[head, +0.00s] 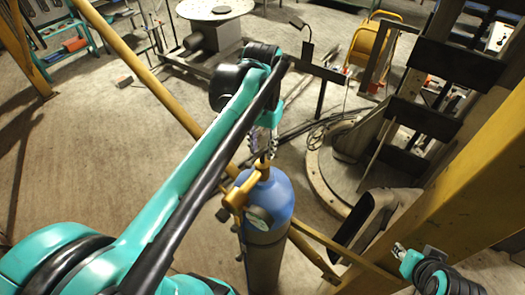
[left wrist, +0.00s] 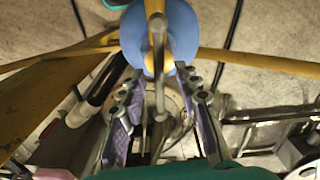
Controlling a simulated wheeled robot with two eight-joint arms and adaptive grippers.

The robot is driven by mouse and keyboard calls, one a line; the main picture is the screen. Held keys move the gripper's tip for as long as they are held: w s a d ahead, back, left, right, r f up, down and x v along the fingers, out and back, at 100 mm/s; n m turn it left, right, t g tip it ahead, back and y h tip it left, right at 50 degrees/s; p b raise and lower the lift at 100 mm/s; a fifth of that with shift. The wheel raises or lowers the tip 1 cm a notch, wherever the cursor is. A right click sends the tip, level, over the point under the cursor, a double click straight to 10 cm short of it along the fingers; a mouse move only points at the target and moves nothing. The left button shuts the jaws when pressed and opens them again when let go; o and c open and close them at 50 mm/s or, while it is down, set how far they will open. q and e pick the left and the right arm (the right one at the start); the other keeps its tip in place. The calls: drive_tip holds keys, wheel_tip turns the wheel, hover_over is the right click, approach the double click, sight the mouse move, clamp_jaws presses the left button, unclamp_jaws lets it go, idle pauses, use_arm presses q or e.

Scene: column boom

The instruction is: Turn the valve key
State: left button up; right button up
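A gas cylinder with a blue top (head: 268,200) stands upright in the middle of the head view, a gold-coloured valve (head: 238,192) at its head. In the left wrist view the blue top (left wrist: 182,25) is at the upper middle. The valve key (left wrist: 157,62), a thin metallic bar, runs down the middle in front of it. My left gripper (left wrist: 160,84) is open, with one finger on each side of the key and gaps showing. In the head view my left gripper (head: 264,143) is just above the valve. My right gripper (head: 401,251) is at the lower right; its fingers are unclear.
Yellow beams (head: 475,180) stand close on the right, and a thin yellow rail (head: 150,75) crosses behind my left arm. A round-topped table (head: 215,8) and a yellow reel (head: 370,45) are farther back. The floor on the left (head: 80,150) is mostly clear.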

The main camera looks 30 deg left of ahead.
sight(262, 150)
use_arm(q)
drive_tip(key=shift+f, duration=1.3)
clamp_jaws()
drive_tip(key=shift+n, duration=0.4)
unclamp_jaws()
wheel_tip(262, 150, up, 12)
